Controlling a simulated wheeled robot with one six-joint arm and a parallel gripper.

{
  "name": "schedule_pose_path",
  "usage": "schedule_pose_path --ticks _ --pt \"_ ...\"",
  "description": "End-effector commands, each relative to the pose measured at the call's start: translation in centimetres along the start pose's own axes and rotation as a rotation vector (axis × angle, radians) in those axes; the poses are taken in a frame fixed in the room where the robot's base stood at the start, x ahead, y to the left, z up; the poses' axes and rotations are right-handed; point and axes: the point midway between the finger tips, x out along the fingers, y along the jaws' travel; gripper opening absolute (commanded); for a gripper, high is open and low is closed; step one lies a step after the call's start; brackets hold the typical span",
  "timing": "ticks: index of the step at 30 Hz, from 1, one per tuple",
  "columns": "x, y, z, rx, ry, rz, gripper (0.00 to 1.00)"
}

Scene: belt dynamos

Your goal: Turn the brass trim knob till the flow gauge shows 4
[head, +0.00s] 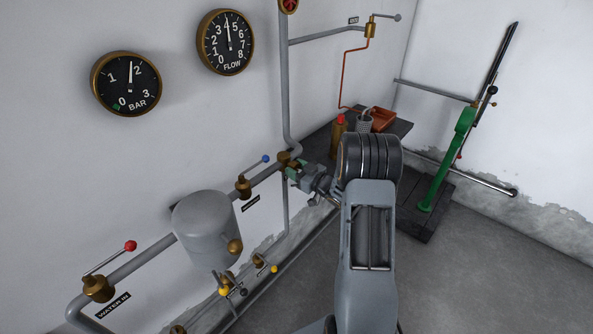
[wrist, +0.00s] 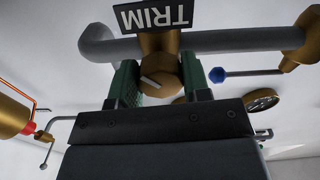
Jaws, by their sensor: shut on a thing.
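The brass trim knob (wrist: 161,72) sits between the green jaws of my gripper (wrist: 158,84) in the wrist view, with a pale mark on its face. The TRIM label (wrist: 153,15) is upside down beyond it. In the head view my gripper (head: 294,168) is shut on the knob at the wall pipe, and the jaws mostly hide it. The flow gauge (head: 226,42) is on the wall at upper left; its needle points nearly straight up, at about the 4.
A bar gauge (head: 126,84) hangs left of the flow gauge, its needle near 2. A blue-tipped lever valve (head: 244,187), a grey tank (head: 206,229) and a red-tipped lever (head: 130,246) lie along the pipe. A green hand pump (head: 447,160) stands at right. The right floor is clear.

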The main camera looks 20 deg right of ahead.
Motion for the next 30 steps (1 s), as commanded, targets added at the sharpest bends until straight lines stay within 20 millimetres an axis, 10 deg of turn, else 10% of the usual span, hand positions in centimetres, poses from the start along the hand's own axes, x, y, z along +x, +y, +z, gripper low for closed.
schedule_pose_path --ticks 4,5,13,23,30 --pt "0.0 0.0 0.0 0.0 0.0 0.001 0.2" --pt "0.0 0.0 0.0 0.0 0.0 0.001 0.45" --pt "0.0 0.0 0.0 0.0 0.0 0.0 0.69" --pt "-0.7 0.1 0.0 0.0 0.0 0.002 0.69" --pt "-4.8 0.1 0.1 0.0 0.0 0.005 0.69"
